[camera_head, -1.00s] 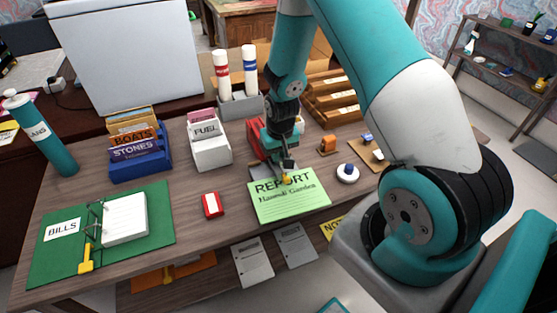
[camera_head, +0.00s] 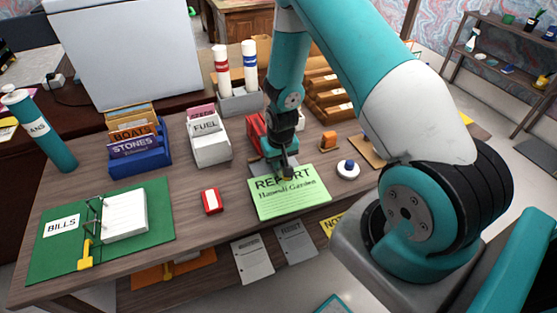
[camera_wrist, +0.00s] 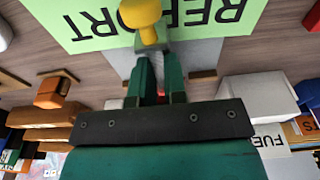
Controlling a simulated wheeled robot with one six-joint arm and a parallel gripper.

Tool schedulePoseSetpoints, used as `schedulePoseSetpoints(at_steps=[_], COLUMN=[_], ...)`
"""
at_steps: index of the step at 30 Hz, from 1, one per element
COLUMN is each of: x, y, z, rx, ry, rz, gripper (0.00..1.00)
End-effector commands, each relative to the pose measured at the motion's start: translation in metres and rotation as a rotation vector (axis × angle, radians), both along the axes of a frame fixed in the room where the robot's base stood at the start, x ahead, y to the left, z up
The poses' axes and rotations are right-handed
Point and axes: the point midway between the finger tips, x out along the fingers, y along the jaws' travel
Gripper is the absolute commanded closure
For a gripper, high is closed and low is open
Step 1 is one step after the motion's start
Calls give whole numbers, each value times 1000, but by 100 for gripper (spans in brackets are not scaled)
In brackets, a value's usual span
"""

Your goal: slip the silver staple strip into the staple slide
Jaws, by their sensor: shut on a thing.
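My gripper (camera_head: 287,175) points down at the near end of the red stapler (camera_head: 256,132), above the top edge of the green report (camera_head: 290,202). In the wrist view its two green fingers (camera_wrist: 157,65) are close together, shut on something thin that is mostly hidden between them. I take it for the silver staple strip, which shows nowhere else. The staple slide is hard to make out; the gripper hides that spot in the head view.
A white round thing with a blue knob (camera_head: 347,170) and an orange block (camera_head: 328,141) stand to the right. A red box (camera_head: 211,201) lies to the left, beyond it an open green binder (camera_head: 55,260). File holders (camera_head: 209,150) stand behind. Bare desk surrounds the red box.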

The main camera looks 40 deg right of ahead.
Motion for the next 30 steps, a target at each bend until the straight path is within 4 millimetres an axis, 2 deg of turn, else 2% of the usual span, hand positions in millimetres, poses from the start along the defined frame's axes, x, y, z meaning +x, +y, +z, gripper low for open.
schedulePoseSetpoints(at_steps=[1,3,4,14,20,30], x=[0,0,0,0,-1,-9], y=[0,0,0,0,0,3], z=[0,0,0,5,29,99], rx=[0,0,0,0,-1,-1], ry=[0,0,0,0,-5,-5], rz=[0,0,0,0,0,0], gripper=[83,67,62,62,62,62])
